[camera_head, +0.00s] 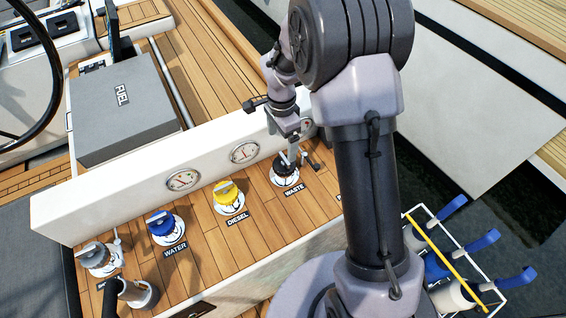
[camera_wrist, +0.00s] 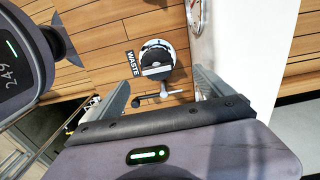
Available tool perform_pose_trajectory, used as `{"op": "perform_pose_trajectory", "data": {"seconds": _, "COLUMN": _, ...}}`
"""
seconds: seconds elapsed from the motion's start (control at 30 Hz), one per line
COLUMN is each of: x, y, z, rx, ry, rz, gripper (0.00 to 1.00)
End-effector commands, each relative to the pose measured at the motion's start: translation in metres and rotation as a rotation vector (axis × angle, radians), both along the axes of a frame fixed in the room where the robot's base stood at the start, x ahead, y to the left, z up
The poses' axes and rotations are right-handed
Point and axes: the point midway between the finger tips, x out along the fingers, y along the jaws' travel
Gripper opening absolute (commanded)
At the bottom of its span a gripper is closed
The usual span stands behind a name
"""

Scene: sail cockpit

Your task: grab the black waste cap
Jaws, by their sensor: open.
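The black waste cap (camera_head: 285,170) sits in its round white-rimmed deck fitting beside the WASTE label. In the wrist view the cap (camera_wrist: 157,58) shows from above, with a raised grip bar across it. My gripper (camera_head: 294,150) is just above the cap in the head view and partly covers it. In the wrist view my gripper (camera_wrist: 160,80) is open, one finger on each side below the cap, with nothing between them. Whether a finger touches the cap cannot be told.
A small dark lever (camera_wrist: 152,97) lies beside the cap. A yellow diesel cap (camera_head: 228,192), a blue water cap (camera_head: 161,222) and a grey cap (camera_head: 95,254) line the wooden deck. A white wall with gauges (camera_head: 183,180) runs close behind. A wire rack (camera_head: 440,248) stands at right.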

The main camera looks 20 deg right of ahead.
Motion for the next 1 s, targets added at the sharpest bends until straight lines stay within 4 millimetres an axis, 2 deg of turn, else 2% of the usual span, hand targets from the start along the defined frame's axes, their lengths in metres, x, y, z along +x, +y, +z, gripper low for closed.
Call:
{"op": "perform_pose_trajectory", "data": {"seconds": 0.03, "x": -0.001, "y": 0.0, "z": -0.018, "rx": -0.001, "ry": 0.002, "rz": 0.0, "gripper": 0.91}}
{"op": "perform_pose_trajectory", "data": {"seconds": 0.1, "x": 0.0, "y": 0.0, "z": -0.031, "rx": 0.0, "ry": 0.0, "rz": 0.0, "gripper": 0.91}}
{"op": "perform_pose_trajectory", "data": {"seconds": 0.33, "x": -0.002, "y": -0.001, "z": -0.053, "rx": 0.001, "ry": 0.0, "rz": 0.0, "gripper": 0.91}}
{"op": "perform_pose_trajectory", "data": {"seconds": 0.5, "x": -0.007, "y": -0.004, "z": -0.088, "rx": 0.001, "ry": 0.001, "rz": 0.002, "gripper": 0.91}}
{"op": "perform_pose_trajectory", "data": {"seconds": 0.6, "x": -0.007, "y": -0.004, "z": -0.095, "rx": 0.001, "ry": -0.001, "rz": 0.001, "gripper": 0.91}}
{"op": "perform_pose_trajectory", "data": {"seconds": 0.73, "x": -0.007, "y": -0.004, "z": -0.093, "rx": 0.001, "ry": -0.002, "rz": 0.001, "gripper": 0.91}}
{"op": "perform_pose_trajectory", "data": {"seconds": 0.77, "x": -0.007, "y": -0.004, "z": -0.092, "rx": 0.001, "ry": -0.002, "rz": 0.001, "gripper": 0.89}}
{"op": "perform_pose_trajectory", "data": {"seconds": 1.0, "x": -0.007, "y": -0.004, "z": -0.092, "rx": 0.001, "ry": -0.001, "rz": 0.001, "gripper": 0.41}}
